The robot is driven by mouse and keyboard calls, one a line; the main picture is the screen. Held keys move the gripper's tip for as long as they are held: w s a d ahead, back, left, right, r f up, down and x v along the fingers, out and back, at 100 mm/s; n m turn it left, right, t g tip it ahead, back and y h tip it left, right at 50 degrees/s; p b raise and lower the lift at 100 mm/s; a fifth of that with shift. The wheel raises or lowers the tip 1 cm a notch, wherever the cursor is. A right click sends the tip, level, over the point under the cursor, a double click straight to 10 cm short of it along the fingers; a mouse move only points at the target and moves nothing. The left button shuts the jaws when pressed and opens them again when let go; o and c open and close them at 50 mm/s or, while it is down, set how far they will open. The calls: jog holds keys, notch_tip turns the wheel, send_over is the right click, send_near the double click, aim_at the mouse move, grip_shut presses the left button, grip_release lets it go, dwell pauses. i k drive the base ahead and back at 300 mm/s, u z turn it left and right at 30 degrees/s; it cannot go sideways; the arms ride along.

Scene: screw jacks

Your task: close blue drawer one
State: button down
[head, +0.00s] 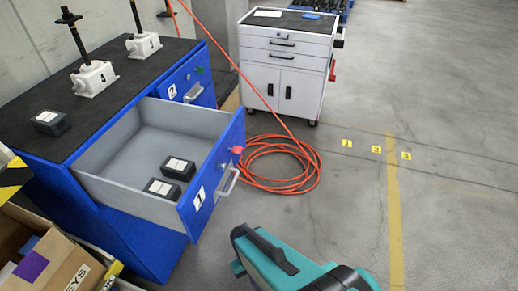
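Blue drawer one (212,192), marked with a "1" label, is pulled far out of the blue cabinet (145,240). Its grey inside shows, and two small black boxes with white labels, one nearer (163,188) and one farther (179,168), lie in it near the front. Its silver handle (229,181) is on the front face, with a red piece (237,150) near the top edge. Drawer two (187,88), marked "2", looks shut beside it. My gripper is not in view, and nothing is seen touching the handle.
Two screw jacks (94,78) (143,45) and a black box (50,122) stand on the cabinet top. A coiled orange hose (280,165) lies on the floor beyond the drawer. A white tool cart (285,65) stands behind. Cardboard boxes (55,258) are at lower left. Floor to the right is clear.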

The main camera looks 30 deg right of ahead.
aim_at(114, 173)
jog(key=u, duration=0.1)
jog(key=k, duration=0.95)
jog(key=u, duration=0.8)
jog(key=i, duration=0.55)
jog(key=u, duration=0.1)
